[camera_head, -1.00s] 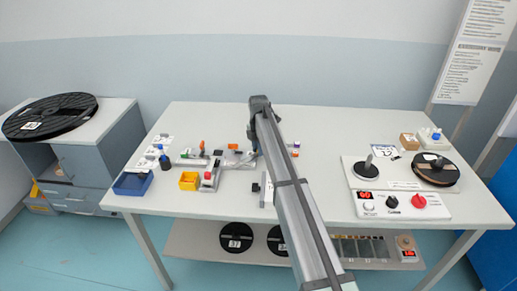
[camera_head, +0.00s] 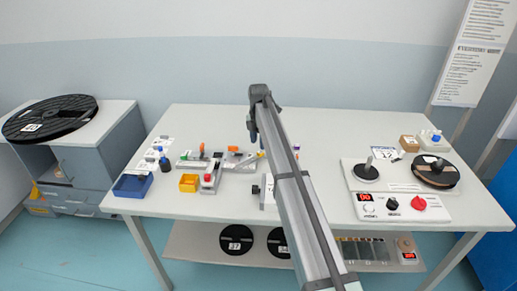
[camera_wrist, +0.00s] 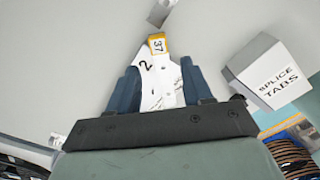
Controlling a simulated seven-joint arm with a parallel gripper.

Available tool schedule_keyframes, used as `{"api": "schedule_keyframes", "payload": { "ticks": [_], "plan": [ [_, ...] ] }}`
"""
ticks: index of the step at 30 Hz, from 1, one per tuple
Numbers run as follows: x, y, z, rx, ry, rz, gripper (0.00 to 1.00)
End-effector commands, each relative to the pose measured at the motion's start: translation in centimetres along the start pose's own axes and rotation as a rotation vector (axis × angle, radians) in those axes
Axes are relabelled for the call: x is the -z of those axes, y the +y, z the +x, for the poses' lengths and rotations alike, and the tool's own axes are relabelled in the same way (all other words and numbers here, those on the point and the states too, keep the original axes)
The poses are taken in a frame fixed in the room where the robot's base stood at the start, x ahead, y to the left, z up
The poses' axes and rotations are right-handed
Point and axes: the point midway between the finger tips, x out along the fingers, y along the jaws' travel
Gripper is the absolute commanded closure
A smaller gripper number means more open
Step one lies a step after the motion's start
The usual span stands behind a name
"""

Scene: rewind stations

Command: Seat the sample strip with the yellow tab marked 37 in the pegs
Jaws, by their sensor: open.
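In the wrist view the sample strip (camera_wrist: 155,85) shows as a white piece with a black 2 and a yellow tab (camera_wrist: 157,44) marked 37. It appears between the two blue fingers of my gripper (camera_wrist: 160,66), which are open. I cannot tell whether they touch it. In the head view my gripper (camera_head: 253,138) is above the back of the table, over the right end of the grey splice fixture (camera_head: 211,177). A small yellow spot (camera_head: 262,154) shows beside the arm there. The pegs are too small to make out.
A white box marked SPLICE TABS (camera_wrist: 270,75) stands right of the fingers in the wrist view. A blue bin (camera_head: 132,186) and a yellow bin (camera_head: 189,182) are at the table's left. A reel station (camera_head: 400,205) fills the right side. The middle right table is bare.

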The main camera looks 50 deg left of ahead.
Motion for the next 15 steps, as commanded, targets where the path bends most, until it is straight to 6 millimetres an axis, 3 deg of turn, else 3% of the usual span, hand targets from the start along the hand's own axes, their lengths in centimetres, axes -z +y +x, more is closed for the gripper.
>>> {"api": "schedule_keyframes", "payload": {
  "ticks": [3,9,15],
  "plan": [
    [0.0,0.1,-2.4,-0.002,-0.001,0.0,0.5],
    [0.0,0.1,-5.3,-0.001,-0.001,0.0,0.5],
    [0.0,0.0,-6.7,0.0,0.0,0.0,0.5]
  ]
}}
